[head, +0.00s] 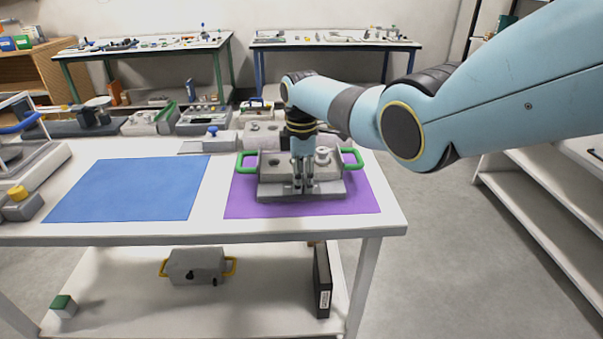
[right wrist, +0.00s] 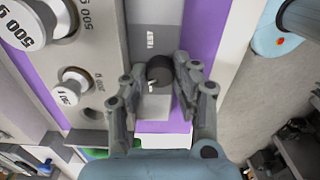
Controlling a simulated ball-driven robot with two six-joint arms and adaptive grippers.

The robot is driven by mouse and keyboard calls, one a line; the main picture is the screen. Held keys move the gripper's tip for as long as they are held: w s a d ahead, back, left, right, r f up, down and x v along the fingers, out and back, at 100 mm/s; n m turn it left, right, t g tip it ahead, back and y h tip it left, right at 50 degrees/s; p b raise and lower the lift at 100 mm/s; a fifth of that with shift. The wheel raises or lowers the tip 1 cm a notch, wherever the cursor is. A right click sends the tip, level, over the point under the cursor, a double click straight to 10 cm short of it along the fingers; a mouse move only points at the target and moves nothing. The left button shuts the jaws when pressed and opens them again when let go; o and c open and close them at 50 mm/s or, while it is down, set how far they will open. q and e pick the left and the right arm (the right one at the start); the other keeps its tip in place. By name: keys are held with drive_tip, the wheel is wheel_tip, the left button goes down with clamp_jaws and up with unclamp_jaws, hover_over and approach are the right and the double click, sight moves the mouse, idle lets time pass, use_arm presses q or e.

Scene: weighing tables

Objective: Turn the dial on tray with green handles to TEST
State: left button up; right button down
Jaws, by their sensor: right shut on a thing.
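The grey tray with green handles (head: 270,187) lies on the purple mat (head: 240,205) at the right of the white table. Its green handles stick out at left and right. My right gripper (head: 303,186) reaches down onto the tray's front part. In the right wrist view the dark round dial (right wrist: 159,70) sits between my right fingertips, which are shut on it. A TEST label (right wrist: 150,39) is printed on the grey panel beyond the dial. A small white mark shows by the dial's lower left edge; I cannot tell the exact setting. My left gripper is out of view.
Weights, one marked 500 G (right wrist: 22,24), sit on the tray beside the dial panel. A blue mat (head: 128,190) lies bare to the left. More grey devices line the table's back. A tray with yellow handles (head: 196,263) stands on the shelf below.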

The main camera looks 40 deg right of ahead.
drive_tip(key=m+p, duration=0.1)
drive_tip(key=m, duration=0.3)
drive_tip(key=shift+r+m, duration=0.1)
drive_tip(key=shift+m, duration=0.2)
drive_tip(key=m+p, duration=0.1)
drive_tip(key=m, duration=0.3)
drive_tip(key=shift+m, duration=0.3)
drive_tip(key=m, duration=1)
drive_tip(key=shift+p, duration=0.4)
drive_tip(key=c, duration=1)
unclamp_jaws()
